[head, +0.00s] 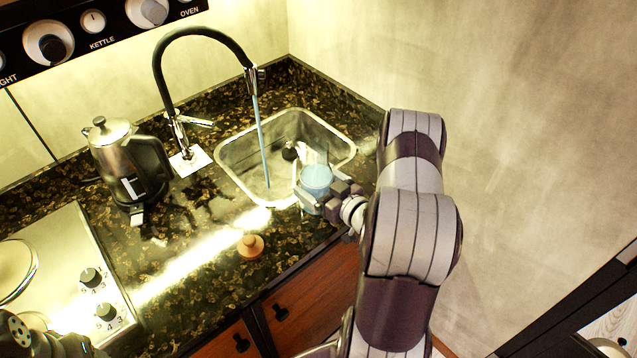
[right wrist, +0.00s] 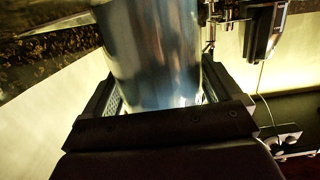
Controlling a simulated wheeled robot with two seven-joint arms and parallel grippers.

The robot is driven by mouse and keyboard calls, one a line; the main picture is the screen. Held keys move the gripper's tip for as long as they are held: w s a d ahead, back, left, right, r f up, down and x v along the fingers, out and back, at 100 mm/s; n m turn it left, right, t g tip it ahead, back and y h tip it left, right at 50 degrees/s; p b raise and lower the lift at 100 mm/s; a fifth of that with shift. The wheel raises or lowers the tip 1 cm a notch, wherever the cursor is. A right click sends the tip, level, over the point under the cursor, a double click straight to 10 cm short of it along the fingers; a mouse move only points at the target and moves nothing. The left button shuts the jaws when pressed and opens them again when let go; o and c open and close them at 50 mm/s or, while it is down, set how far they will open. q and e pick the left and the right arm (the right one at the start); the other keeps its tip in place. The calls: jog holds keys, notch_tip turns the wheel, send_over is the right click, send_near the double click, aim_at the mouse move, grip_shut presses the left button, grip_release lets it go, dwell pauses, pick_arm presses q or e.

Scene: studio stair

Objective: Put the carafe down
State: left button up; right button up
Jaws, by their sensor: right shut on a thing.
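The carafe (head: 316,177) is a clear, bluish vessel at the front right of the sink. My right gripper (head: 322,190) is shut around it. In the right wrist view the carafe (right wrist: 150,55) stands between the fingers, large and shiny, its far end cut off by the frame. It is above or beside the sink's front rim; I cannot tell if it touches. A dark part of my left arm, seemingly the left gripper (head: 60,345), shows at the bottom left corner; its fingers are not clear.
The tap (head: 205,35) runs a blue stream into the steel sink (head: 232,160), left of the carafe. A metal kettle (head: 118,150) stands left of the tap. A cork-like stopper (head: 251,246) sits on the dark counter (head: 190,285). A hob (head: 75,260) is at left; a wall is at right.

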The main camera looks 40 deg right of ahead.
jog(key=shift+r, duration=0.15)
jog(key=o, duration=1.1)
jog(key=shift+s+f, duration=0.1)
jog(key=shift+f, duration=0.1)
jog(key=shift+r, duration=0.15)
jog(key=shift+s, duration=0.15)
jog(key=s, duration=0.3)
jog(key=s+r+b, duration=0.1)
jog(key=s, duration=0.3)
jog(key=s+d+r, duration=0.1)
jog(key=s, duration=0.3)
jog(key=shift+s, duration=0.25)
